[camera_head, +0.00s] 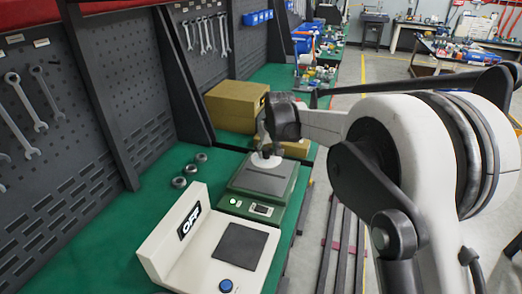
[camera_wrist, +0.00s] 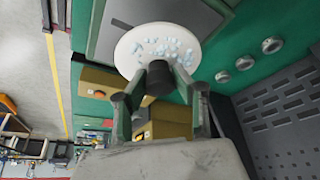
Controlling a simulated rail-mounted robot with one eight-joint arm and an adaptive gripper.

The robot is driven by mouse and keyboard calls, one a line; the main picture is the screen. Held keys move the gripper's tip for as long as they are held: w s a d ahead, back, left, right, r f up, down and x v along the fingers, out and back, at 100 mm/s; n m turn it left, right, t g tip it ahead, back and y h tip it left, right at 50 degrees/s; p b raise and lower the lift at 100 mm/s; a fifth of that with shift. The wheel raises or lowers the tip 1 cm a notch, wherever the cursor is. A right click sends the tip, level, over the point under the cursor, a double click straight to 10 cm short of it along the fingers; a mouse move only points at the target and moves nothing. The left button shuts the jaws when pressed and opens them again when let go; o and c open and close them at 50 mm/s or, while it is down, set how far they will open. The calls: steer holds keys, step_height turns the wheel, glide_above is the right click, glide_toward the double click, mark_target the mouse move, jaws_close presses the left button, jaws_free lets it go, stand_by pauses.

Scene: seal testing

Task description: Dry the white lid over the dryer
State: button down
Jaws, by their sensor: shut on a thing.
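My gripper (camera_head: 268,142) is shut on the black knob (camera_wrist: 159,78) of the white lid (camera_wrist: 146,62), with a finger on each side in the wrist view. Pale blue water drops show on the lid's face. In the head view the white lid (camera_head: 264,162) is at the far part of a green device (camera_head: 232,203) with a grey top plate (camera_head: 262,183), a lit green button and a small display. The lid overlaps the plate in the wrist view. I cannot tell whether they touch. Neither device is labelled as a dryer.
A white device (camera_head: 190,268) with an "OFF" sign, black pad and blue button stands in front. Several metal rings (camera_head: 190,170) lie left on the green bench. Yellowish boxes (camera_head: 232,105) stand behind. A pegboard wall with wrenches borders the left.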

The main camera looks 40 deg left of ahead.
steer(key=shift+s+a+f, duration=0.25)
steer(key=shift+s+a, duration=0.1)
steer(key=shift+a, duration=0.1)
steer(key=shift+s+a+f, duration=0.2)
steer(key=shift+s+a, duration=0.1)
steer(key=shift+a, duration=0.15)
steer(key=shift+f+b, duration=1.2)
steer(key=shift+f, duration=2.6)
steer(key=shift+d, duration=0.1)
steer(key=shift+d, duration=0.1)
steer(key=shift+w, duration=0.1)
steer(key=shift+w+a+b, duration=0.15)
steer(key=shift+w+a, duration=0.4)
steer(key=shift+w, duration=0.95)
steer(key=shift+w+a+b, duration=0.15)
steer(key=shift+w+a, duration=0.35)
steer(key=shift+w, duration=1)
steer(key=shift+w+a+b, duration=0.15)
steer(key=shift+w+a, duration=0.4)
steer(key=shift+w, duration=1.05)
steer(key=shift+r, duration=0.1)
